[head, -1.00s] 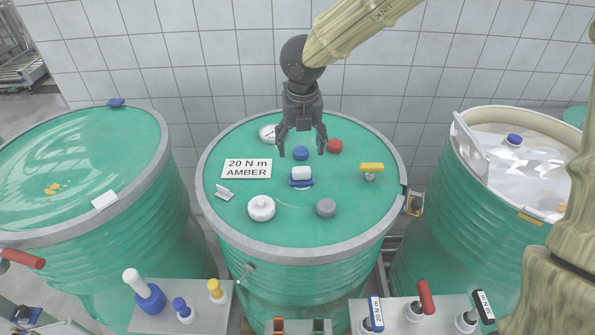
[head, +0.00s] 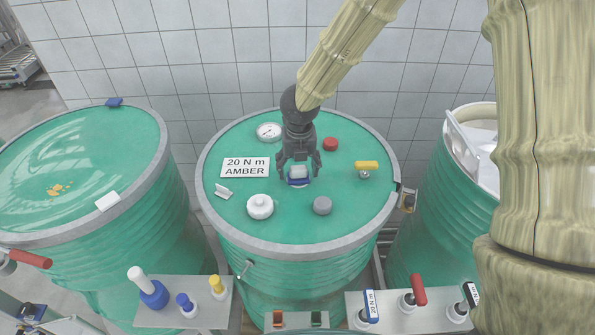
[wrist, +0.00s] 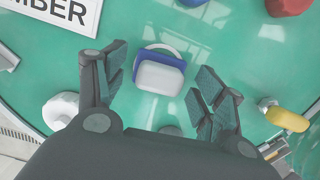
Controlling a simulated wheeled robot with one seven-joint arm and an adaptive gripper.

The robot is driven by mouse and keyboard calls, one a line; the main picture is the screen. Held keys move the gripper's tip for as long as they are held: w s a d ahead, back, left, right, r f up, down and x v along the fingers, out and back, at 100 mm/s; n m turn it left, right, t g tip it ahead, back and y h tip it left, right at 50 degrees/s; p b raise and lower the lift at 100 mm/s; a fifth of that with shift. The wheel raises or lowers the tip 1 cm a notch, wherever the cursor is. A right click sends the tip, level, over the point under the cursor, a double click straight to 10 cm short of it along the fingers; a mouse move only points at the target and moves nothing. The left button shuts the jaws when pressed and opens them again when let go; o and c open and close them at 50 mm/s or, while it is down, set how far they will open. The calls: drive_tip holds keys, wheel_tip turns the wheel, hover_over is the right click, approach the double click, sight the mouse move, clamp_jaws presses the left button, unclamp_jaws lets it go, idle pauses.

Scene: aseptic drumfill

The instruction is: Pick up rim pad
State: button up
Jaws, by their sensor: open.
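The likely rim pad is a small white block on a blue base (head: 298,180), on the green lid of the middle drum (head: 265,222). In the wrist view the pad (wrist: 160,75) lies between the fingertips. My gripper (head: 299,171) is open and points down over the pad, with one finger on each side. In the wrist view the gripper (wrist: 161,72) shows clear gaps between both fingers and the pad. The fingers partly frame the pad in the head view. I cannot tell their exact height above the lid.
On the lid near the pad are a white cap (head: 260,206), a grey knob (head: 322,205), a yellow-handled valve (head: 366,166), a red cap (head: 330,144), a gauge (head: 269,132) and a label reading "20 N m AMBER" (head: 246,167). Drums stand on both sides.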

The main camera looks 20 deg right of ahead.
drive_tip(key=shift+d+f, duration=0.1)
drive_tip(key=shift+f, duration=0.1)
drive_tip(key=c, duration=1.1)
drive_tip(key=shift+r, duration=0.1)
drive_tip(key=shift+r+b, duration=0.4)
drive_tip(key=shift+r, duration=0.15)
drive_tip(key=shift+r+b, duration=0.45)
drive_tip(key=shift+r, duration=0.45)
drive_tip(key=s+a+b, duration=0.2)
drive_tip(key=s, duration=0.2)
drive_tip(key=s+a+r+b, duration=0.1)
drive_tip(key=s+a, duration=0.2)
drive_tip(key=s, duration=0.2)
drive_tip(key=s+a+r+b, duration=0.1)
drive_tip(key=s+a+b, duration=0.1)
drive_tip(key=s, duration=0.3)
drive_tip(key=shift+a+b, duration=0.3)
drive_tip(key=shift+a, duration=0.25)
